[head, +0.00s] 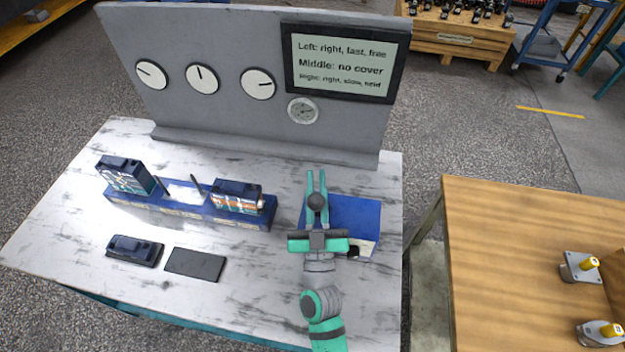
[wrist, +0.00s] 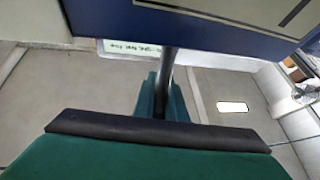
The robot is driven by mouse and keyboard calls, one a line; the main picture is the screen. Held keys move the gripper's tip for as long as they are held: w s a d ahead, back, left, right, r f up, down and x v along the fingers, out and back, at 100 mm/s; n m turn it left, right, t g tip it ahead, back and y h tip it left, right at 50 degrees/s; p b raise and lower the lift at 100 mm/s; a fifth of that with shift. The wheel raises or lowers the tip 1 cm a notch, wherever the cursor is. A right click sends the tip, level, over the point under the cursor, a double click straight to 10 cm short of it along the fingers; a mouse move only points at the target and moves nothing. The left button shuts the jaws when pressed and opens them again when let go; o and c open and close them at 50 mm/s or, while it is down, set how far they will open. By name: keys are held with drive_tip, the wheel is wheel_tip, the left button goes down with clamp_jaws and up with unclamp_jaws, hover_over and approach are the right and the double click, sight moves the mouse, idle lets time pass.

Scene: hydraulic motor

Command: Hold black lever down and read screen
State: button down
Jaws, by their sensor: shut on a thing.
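My gripper (head: 317,188) is over the blue box (head: 355,212) at the right of the marble table. In the wrist view its green fingers (wrist: 160,98) are shut around the dark rod of the black lever (wrist: 167,68), beside the blue housing (wrist: 215,28). In the head view a dark round knob (head: 317,202) shows between the fingers. I cannot tell how far the lever is pressed. The screen (head: 340,62) on the grey panel is lit and unobstructed. It reads "Left: right, fast, free", "Middle: no cover", and a smaller third line, apparently "Right: right, slow, held".
The grey panel (head: 220,110) carries three white dials and a small gauge (head: 303,111). A blue base (head: 180,208) holds a left unit (head: 124,175) and a right unit (head: 237,197). A dark blue cover (head: 134,250) and a dark plate (head: 195,264) lie in front.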

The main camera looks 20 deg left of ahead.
drive_tip(key=shift+s+d+r+y, duration=0.1)
drive_tip(key=shift+s+r+y, duration=0.05)
drive_tip(key=shift+s+y, duration=0.15)
idle(0.6)
drive_tip(key=c, duration=1.8)
unclamp_jaws()
drive_tip(key=shift+s+d+f, duration=0.15)
drive_tip(key=shift+s+f, duration=0.2)
drive_tip(key=shift+f, duration=0.05)
drive_tip(key=v, duration=0.9)
drive_tip(key=shift+s+d+f, duration=0.15)
drive_tip(key=shift+s+f, duration=0.05)
drive_tip(key=shift+s, duration=0.15)
